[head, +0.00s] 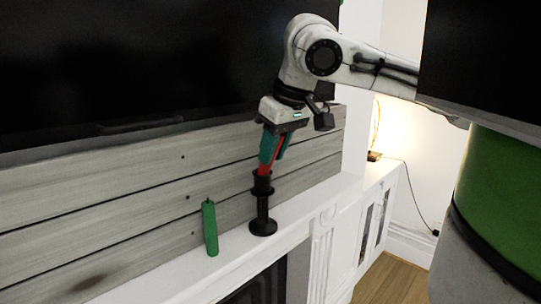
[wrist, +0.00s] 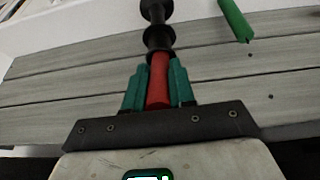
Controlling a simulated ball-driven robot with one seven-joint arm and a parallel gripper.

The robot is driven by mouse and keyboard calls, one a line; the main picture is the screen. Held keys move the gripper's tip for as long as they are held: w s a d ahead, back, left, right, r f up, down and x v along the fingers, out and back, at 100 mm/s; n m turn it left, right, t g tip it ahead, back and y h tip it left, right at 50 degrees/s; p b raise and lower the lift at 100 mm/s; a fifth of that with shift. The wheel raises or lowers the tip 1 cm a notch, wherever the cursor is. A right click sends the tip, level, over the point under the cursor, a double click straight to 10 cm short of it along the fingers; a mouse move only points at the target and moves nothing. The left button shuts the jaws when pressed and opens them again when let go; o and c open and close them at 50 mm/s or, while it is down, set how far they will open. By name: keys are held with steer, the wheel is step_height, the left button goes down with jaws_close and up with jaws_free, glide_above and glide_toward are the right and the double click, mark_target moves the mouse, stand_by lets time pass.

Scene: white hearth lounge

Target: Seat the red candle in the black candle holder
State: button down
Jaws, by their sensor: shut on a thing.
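The red candle (head: 264,168) is between the teal fingers of my gripper (head: 272,152), which is shut on it. The black candle holder (head: 262,212) stands upright on the white mantel. The candle's lower end meets the holder's top cup in the head view; how deep it sits in the cup is hidden. In the wrist view the red candle (wrist: 158,80) runs from between the fingers (wrist: 159,84) to the black holder (wrist: 159,38), its far end covered by the cup. The candle looks slightly tilted in the head view.
A green candle (head: 210,228) stands on the white mantel (head: 180,278) left of the holder; it also shows in the wrist view (wrist: 236,18). Grey wood panelling (head: 130,185) and a large black screen (head: 150,60) are close behind. The mantel is clear right of the holder.

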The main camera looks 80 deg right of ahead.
steer(key=shift+r, duration=0.5)
step_height(320, 180, up, 2)
steer(key=shift+r, duration=0.25)
steer(key=s+a+r, duration=0.7)
steer(key=s+r, duration=0.2)
steer(key=s, duration=0.3)
steer(key=shift+a+r+b, duration=0.15)
steer(key=shift+r+b, duration=0.1)
steer(key=shift+b, duration=0.2)
steer(key=shift+w, duration=0.1)
